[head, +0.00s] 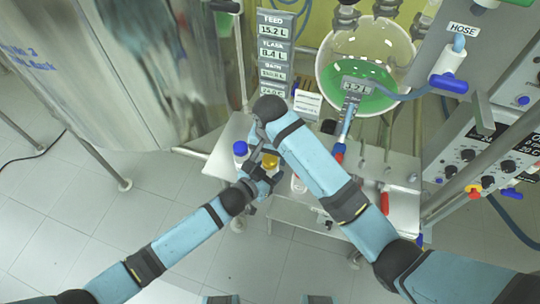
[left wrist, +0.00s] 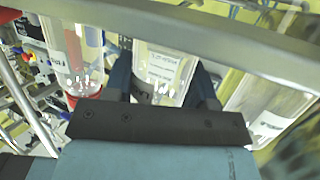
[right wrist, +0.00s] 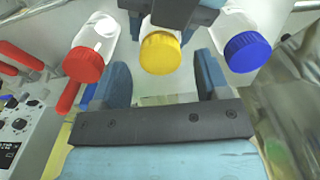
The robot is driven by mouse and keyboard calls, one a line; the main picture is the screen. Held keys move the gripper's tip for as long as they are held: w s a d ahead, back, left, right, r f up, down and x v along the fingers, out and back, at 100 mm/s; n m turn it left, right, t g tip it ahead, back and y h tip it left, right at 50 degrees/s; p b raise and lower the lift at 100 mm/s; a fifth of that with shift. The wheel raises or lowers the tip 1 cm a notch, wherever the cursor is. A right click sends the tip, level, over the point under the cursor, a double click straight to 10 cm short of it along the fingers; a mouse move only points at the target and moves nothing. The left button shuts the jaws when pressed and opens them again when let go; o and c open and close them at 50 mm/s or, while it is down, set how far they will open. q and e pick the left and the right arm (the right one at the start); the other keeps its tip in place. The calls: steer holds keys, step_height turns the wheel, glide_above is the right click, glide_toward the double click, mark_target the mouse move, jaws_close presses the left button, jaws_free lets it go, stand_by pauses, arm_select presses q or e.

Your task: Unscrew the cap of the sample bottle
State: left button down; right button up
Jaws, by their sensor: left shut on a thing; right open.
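The bottle with the yellow cap (right wrist: 161,53) stands between two others; its cap also shows in the head view (head: 270,160). My left gripper (head: 264,174) is shut on this bottle's body below the cap. In the left wrist view its labelled clear body (left wrist: 165,65) sits between my left fingers. My right gripper (right wrist: 163,70) is open and empty, facing the yellow cap. The cap lies in line with the gap between its fingers, near their tips; I cannot tell the exact distance. The cap is on the bottle. In the head view my right gripper is partly hidden.
A blue-capped bottle (right wrist: 247,50) and a red-capped bottle (right wrist: 84,63) stand close on either side. They are on a metal bench (head: 225,160). A glass vessel with green liquid (head: 375,100) and a control panel (head: 490,150) stand to the right.

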step_height(320, 180, up, 6)
steer(key=shift+c, duration=0.5)
steer(key=shift+f, duration=3.9)
steer(key=c, duration=0.9)
steer(key=o, duration=1)
steer(key=shift+r, duration=2.3)
arm_select(q)
steer(key=shift+c, duration=1.8)
jaws_free()
